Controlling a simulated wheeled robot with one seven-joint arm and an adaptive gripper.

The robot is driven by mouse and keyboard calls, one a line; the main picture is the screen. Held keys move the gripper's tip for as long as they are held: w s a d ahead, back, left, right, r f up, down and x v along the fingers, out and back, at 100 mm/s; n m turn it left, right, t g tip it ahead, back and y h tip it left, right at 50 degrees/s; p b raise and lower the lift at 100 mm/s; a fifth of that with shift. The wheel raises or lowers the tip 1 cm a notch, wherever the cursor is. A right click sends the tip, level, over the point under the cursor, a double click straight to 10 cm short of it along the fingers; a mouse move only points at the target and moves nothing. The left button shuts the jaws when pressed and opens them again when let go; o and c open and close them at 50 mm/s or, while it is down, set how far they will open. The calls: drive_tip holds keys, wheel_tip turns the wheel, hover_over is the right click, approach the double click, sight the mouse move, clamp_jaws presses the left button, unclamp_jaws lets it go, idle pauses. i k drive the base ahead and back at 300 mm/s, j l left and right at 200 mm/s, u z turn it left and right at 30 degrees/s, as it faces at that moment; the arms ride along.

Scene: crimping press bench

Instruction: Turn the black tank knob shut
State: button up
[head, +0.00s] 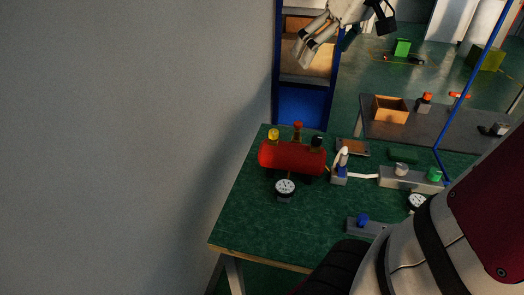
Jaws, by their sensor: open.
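The red tank (291,158) lies on the green bench top near its far left corner. The black knob (317,141) stands on top of the tank at its right end. A yellow knob (273,134) is at the tank's left end and a red knob (298,126) stands between them. My gripper (302,54) is at the top of the view, high above the bench and apart from the tank. Its fingers point down and left, open with nothing seen between them. The black knob's turn position is too small to tell.
A gauge (285,187) sits in front of the tank. A blue-and-white device (340,168) and a grey block (402,176) with a green button (434,174) are to the right. A blue knob (362,219) is nearer. The bench's (245,228) front left is clear; a wall is left.

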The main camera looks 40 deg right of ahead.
sight(317, 140)
drive_tip(key=i+j+z, duration=0.1)
drive_tip(key=z, duration=0.3)
drive_tip(key=i+j+z, duration=0.1)
drive_tip(key=z, duration=0.25)
drive_tip(key=i+j+z, duration=0.1)
drive_tip(key=z, duration=0.3)
drive_tip(key=j, duration=0.1)
